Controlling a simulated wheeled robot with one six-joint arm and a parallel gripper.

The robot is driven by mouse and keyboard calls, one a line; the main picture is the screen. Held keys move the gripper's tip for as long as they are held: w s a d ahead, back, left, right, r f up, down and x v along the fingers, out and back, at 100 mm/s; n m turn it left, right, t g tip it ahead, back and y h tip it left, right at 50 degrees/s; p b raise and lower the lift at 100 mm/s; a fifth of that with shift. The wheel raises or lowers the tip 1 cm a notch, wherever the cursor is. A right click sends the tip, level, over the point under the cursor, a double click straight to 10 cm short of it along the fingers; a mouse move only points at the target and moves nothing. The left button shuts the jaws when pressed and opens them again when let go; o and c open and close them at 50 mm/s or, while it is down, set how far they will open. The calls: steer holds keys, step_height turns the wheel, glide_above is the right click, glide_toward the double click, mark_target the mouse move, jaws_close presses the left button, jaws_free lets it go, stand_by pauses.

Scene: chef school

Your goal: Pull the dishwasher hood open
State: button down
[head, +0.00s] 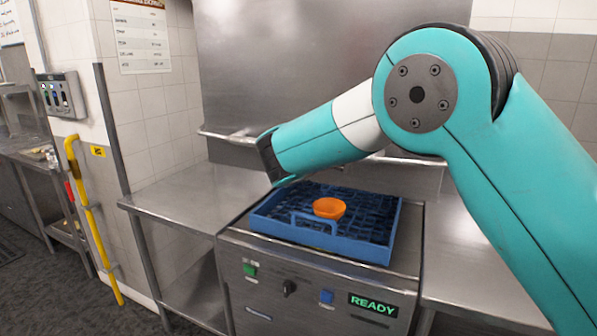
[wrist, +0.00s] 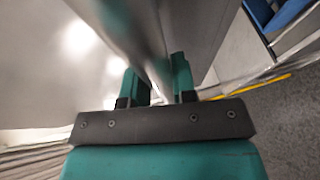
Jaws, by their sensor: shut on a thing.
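The dishwasher hood (head: 290,70) is a large steel panel. It stands raised above the dishwasher, leaving the blue rack (head: 270,228) in view below it. The hood's bar handle (head: 225,138) runs across its lower front; my arm hides the middle part. My gripper (wrist: 156,82) shows in the wrist view, its two teal fingers on either side of the metal bar and shut on it. In the head view, the fingers are hidden behind my arm's end at the handle's left part.
An orange bowl (head: 329,208) sits in the rack. The dishwasher front has buttons and a lit READY display (head: 373,305). Steel counters flank it, the left one (head: 190,190) bare. A yellow pipe (head: 88,215) stands at the left wall.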

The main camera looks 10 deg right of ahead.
step_height(320, 180, up, 11)
steer(key=p, duration=0.4)
steer(key=shift+f, duration=0.1)
steer(key=c, duration=1)
jaws_free()
steer(key=shift+o, duration=0.4)
steer(key=shift+f, duration=0.1)
steer(key=shift+s, duration=0.1)
steer(key=b+v, duration=0.7)
steer(key=v, duration=1)
